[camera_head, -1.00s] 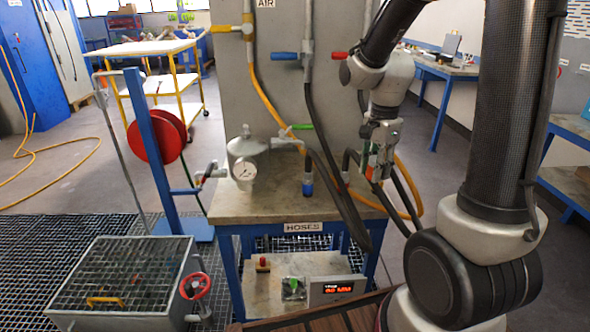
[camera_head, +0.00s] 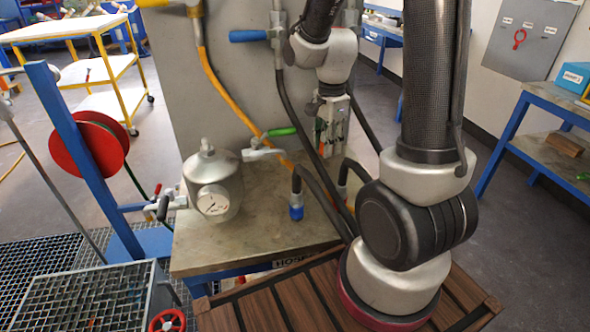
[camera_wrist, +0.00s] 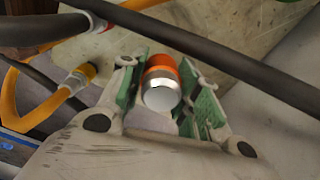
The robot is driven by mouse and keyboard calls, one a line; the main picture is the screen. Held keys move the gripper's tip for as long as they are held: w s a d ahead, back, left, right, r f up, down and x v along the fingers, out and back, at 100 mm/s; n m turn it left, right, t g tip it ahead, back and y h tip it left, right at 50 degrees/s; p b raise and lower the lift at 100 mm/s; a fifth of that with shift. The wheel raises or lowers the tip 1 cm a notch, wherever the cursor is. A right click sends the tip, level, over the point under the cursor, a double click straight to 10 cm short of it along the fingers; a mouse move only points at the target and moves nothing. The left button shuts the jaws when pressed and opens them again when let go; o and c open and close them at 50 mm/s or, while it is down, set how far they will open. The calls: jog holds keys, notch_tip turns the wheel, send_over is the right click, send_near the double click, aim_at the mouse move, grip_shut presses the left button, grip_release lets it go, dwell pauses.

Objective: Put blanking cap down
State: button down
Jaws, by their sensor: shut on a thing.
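My gripper (camera_head: 326,148) hangs over the back right part of the hose table (camera_head: 240,250). In the wrist view my gripper's green-padded fingers (camera_wrist: 162,85) stand on both sides of an orange and silver cylinder, which I take for the blanking cap (camera_wrist: 163,82), and are shut on it. Its bright silver round end faces the camera. In the head view the cap cannot be made out clearly between the fingers. The table's surface shows beyond the fingers in the wrist view.
A grey vessel with a gauge (camera_head: 213,190) stands on the table's left part. A blue-ended hose (camera_head: 296,206) and dark hoses (camera_head: 290,115) lie close to my gripper. The table's front middle looks clear. A blue post (camera_head: 75,150) with a red reel stands left.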

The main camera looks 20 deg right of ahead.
aim_at(309, 172)
notch_tip(309, 172, down, 11)
jog(key=shift+r, duration=0.15)
jog(key=w, duration=0.3)
jog(key=shift+w+a+r, duration=0.1)
jog(key=shift+a+r, duration=0.15)
jog(key=shift+w+a, duration=0.15)
jog(key=shift+w, duration=0.85)
jog(key=w, duration=0.2)
jog(key=shift+w+a, duration=0.2)
jog(key=shift+w, duration=0.2)
jog(key=shift+f, duration=0.6)
jog(key=shift+s+f, duration=0.1)
jog(key=c, duration=1)
grip_release()
jog(key=shift+c, duration=0.2)
